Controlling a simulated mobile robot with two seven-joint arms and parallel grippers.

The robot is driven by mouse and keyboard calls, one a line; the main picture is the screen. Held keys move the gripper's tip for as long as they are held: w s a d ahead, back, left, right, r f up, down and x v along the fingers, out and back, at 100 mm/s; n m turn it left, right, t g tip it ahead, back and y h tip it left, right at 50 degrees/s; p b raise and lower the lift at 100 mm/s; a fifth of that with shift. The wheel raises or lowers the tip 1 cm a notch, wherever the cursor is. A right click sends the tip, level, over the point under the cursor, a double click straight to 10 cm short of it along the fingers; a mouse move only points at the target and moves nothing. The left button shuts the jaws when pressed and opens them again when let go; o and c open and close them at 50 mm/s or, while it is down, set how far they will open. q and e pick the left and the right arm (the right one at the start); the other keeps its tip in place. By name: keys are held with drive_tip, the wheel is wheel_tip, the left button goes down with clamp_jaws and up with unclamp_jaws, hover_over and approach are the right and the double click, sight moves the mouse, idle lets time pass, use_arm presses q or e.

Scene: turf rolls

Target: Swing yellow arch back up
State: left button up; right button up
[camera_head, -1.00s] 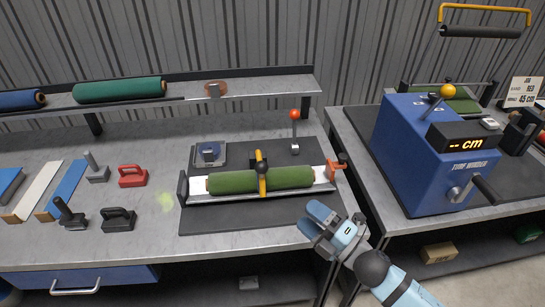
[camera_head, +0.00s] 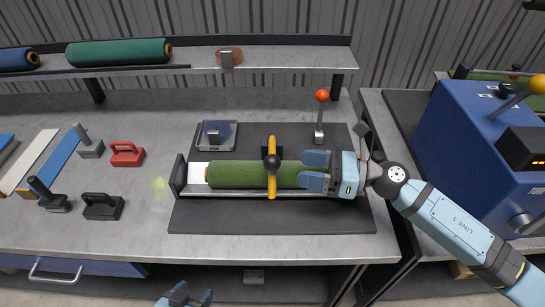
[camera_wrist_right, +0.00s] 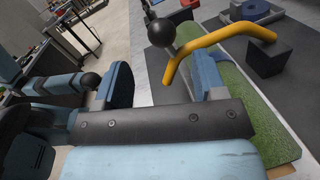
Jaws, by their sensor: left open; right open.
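The yellow arch (camera_head: 271,181) lies across the middle of the green turf roll (camera_head: 235,175), with a black ball knob at its centre. In the right wrist view the yellow arch (camera_wrist_right: 222,38) and its black knob (camera_wrist_right: 160,32) show just beyond the fingertips. My right gripper (camera_head: 314,170) is open over the right part of the roll, fingers pointing left at the arch with a small gap. The right wrist view shows its two fingers (camera_wrist_right: 163,78) apart with nothing gripped. My left gripper (camera_head: 186,296) is open and empty at the bottom edge, below the bench front.
An orange-knobbed lever (camera_head: 321,115) stands behind my right gripper. A grey tray with a blue disc (camera_head: 216,132) sits behind the roll. The blue winder (camera_head: 490,150) is at right. A shelf with rolls (camera_head: 118,52) runs along the back. Hand tools lie at left.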

sight(279, 160)
drive_tip(key=a, duration=0.2)
drive_tip(key=w+a, duration=0.1)
drive_tip(key=a, duration=0.1)
drive_tip(key=a+p, duration=0.1)
drive_tip(key=a, duration=0.1)
drive_tip(key=shift+w+a, duration=0.2)
drive_tip(key=shift+w, duration=0.05)
drive_tip(key=shift+w+a, duration=0.15)
drive_tip(key=shift+a, duration=0.6)
drive_tip(key=shift+c, duration=0.2)
